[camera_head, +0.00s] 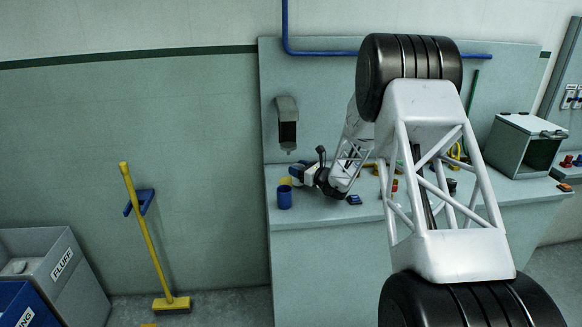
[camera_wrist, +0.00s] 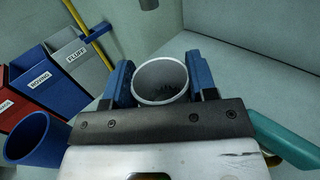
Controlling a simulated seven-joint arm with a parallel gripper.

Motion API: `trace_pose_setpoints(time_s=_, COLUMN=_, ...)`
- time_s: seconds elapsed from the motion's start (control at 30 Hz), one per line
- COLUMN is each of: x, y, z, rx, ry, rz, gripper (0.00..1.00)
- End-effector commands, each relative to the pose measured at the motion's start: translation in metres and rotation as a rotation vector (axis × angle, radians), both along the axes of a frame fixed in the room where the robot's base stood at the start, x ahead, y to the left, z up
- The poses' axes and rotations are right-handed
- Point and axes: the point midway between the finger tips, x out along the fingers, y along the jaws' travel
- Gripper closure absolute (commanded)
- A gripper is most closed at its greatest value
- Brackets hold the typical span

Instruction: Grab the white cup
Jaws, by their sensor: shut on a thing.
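The white cup (camera_wrist: 146,97) is between the blue fingers of my gripper (camera_wrist: 160,70) in the wrist view. Its pale round rim faces the camera and its inside looks dark and empty. The fingers are shut on it, one on each side. In the head view my gripper (camera_head: 297,173) is at the left end of the counter, close to the blue cup (camera_head: 284,198). The white cup cannot be clearly told apart from my gripper there.
The blue cup stands close beside my gripper, at lower left in the wrist view (camera_wrist: 35,140). A teal object (camera_wrist: 285,137) is at right there. A dark blue item (camera_head: 354,200) lies on the counter (camera_head: 325,212). A grey box (camera_head: 522,148) stands at right. A wall dispenser (camera_head: 287,122) hangs above.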

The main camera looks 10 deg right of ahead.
Motion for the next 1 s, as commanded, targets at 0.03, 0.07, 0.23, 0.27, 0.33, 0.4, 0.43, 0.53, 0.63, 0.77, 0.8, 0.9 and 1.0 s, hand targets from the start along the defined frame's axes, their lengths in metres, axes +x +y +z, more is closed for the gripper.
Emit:
trace_pose_setpoints(time_s=0.03, x=-0.007, y=-0.008, z=0.002, rx=-0.001, ry=-0.001, rz=-0.003, gripper=0.75)
trace_pose_setpoints(time_s=0.07, x=-0.011, y=-0.013, z=0.002, rx=-0.001, ry=-0.001, rz=-0.002, gripper=0.75)
trace_pose_setpoints(time_s=0.23, x=-0.023, y=-0.023, z=0.020, rx=-0.001, ry=-0.005, rz=0.000, gripper=0.75)
trace_pose_setpoints(time_s=0.27, x=-0.023, y=-0.023, z=0.026, rx=-0.001, ry=-0.004, rz=0.000, gripper=0.75)
trace_pose_setpoints(time_s=0.33, x=-0.023, y=-0.023, z=0.042, rx=-0.001, ry=-0.004, rz=0.000, gripper=0.75)
trace_pose_setpoints(time_s=0.4, x=-0.023, y=-0.023, z=0.057, rx=-0.001, ry=-0.004, rz=0.001, gripper=0.75)
trace_pose_setpoints(time_s=0.43, x=-0.023, y=-0.023, z=0.063, rx=-0.001, ry=-0.004, rz=0.001, gripper=0.75)
trace_pose_setpoints(time_s=0.53, x=-0.023, y=-0.023, z=0.084, rx=-0.001, ry=-0.004, rz=0.000, gripper=0.75)
trace_pose_setpoints(time_s=0.63, x=-0.023, y=-0.023, z=0.101, rx=-0.001, ry=-0.002, rz=0.000, gripper=0.75)
trace_pose_setpoints(time_s=0.77, x=-0.023, y=-0.023, z=0.120, rx=-0.001, ry=-0.002, rz=0.001, gripper=0.75)
trace_pose_setpoints(time_s=0.8, x=-0.023, y=-0.023, z=0.124, rx=-0.001, ry=-0.002, rz=0.000, gripper=0.75)
trace_pose_setpoints(time_s=0.9, x=-0.022, y=-0.023, z=0.132, rx=-0.001, ry=-0.001, rz=0.000, gripper=0.75)
trace_pose_setpoints(time_s=1.0, x=-0.022, y=-0.023, z=0.136, rx=-0.001, ry=-0.001, rz=0.000, gripper=0.75)
